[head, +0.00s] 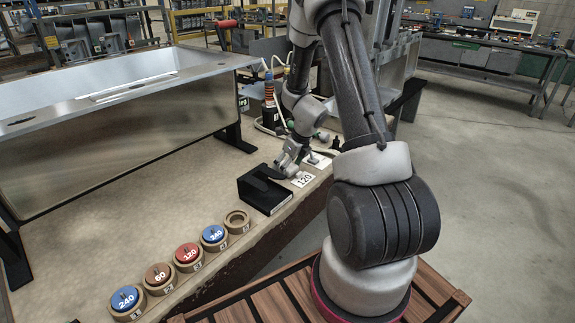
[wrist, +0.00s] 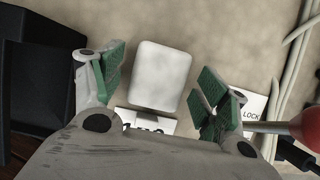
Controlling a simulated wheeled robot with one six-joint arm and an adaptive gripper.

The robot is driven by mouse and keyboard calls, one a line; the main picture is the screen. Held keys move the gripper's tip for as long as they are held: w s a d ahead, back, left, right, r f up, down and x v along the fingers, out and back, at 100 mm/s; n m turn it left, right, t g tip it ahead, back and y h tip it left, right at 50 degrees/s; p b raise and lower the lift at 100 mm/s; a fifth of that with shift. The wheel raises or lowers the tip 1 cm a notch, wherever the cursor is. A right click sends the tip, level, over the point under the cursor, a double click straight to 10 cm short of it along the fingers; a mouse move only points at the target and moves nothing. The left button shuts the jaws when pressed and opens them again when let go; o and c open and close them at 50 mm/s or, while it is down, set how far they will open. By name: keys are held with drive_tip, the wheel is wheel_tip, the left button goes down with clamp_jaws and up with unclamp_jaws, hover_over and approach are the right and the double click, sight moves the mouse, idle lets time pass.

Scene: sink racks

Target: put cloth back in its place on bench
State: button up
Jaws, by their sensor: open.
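A white rounded pad (wrist: 160,75), which looks like the folded cloth, lies on the bench in the wrist view. It is between the green-padded fingers of my gripper (wrist: 164,80), with a visible gap on each side. My gripper is open and holds nothing. In the head view, my gripper (head: 291,165) is low over the bench, just beyond a black open box (head: 265,192). The pad is largely hidden there by the gripper.
The black box also fills the left of the wrist view (wrist: 35,80). A red-knobbed rod (wrist: 305,125), a LOCK label (wrist: 252,108) and pale cables (wrist: 292,65) are at right. Several numbered discs (head: 158,275) in holders line the front edge. A metal sink (head: 110,120) stands behind.

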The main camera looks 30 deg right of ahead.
drive_tip(key=s+a+r+n, duration=0.2)
drive_tip(key=s+r+n, duration=0.25)
drive_tip(key=r, duration=0.65)
drive_tip(key=s+a+r+n, duration=0.2)
drive_tip(key=s+r+n, duration=0.25)
drive_tip(key=r, duration=0.55)
drive_tip(key=s+a+r+n, duration=0.1)
drive_tip(key=s+r+n, duration=0.4)
drive_tip(key=s+n, duration=0.5)
drive_tip(key=s+a+r+n+h, duration=0.1)
drive_tip(key=s+a+r+n, duration=0.1)
drive_tip(key=s+r+n, duration=0.4)
drive_tip(key=shift+s+a+r+n+h, duration=0.15)
drive_tip(key=shift+s+n+h, duration=0.15)
drive_tip(key=shift+s+n, duration=2.85)
drive_tip(key=shift+w+n, duration=0.35)
